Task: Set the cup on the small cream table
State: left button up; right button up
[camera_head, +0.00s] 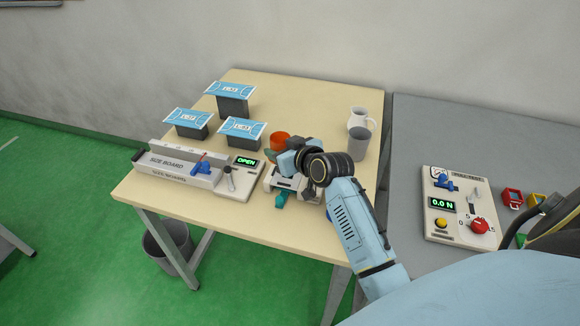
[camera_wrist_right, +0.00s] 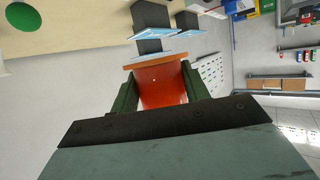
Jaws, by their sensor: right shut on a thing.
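The orange cup (camera_head: 280,139) is over the cream table (camera_head: 300,88), near its middle; I cannot tell whether its base touches the top. My right gripper (camera_head: 270,151) reaches in from the right and is shut on this cup. In the right wrist view the orange cup (camera_wrist_right: 160,84) sits between the two dark green fingers of the right gripper (camera_wrist_right: 158,92). The arm hides part of the cup in the head view.
A size board (camera_head: 180,165) and several grey boxes with blue-white packs (camera_head: 232,104) stand left. A white jug (camera_head: 362,118) and a grey cup (camera_head: 359,143) stand at the right edge. A grey table (camera_head: 450,130) with a control panel (camera_head: 461,205) adjoins.

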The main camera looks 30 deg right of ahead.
jog(key=d, duration=0.1)
jog(key=w+d, duration=0.1)
jog(key=d, duration=0.1)
jog(key=shift+w+d, duration=0.1)
jog(key=shift+w, duration=0.25)
jog(key=shift+f, duration=0.1)
notch_tip(320, 180, down, 10)
jog(key=shift+r+b, duration=0.2)
jog(key=shift+b, duration=0.4)
jog(key=shift+f, duration=0.25)
jog(key=o, duration=1)
jog(key=shift+r, duration=0.1)
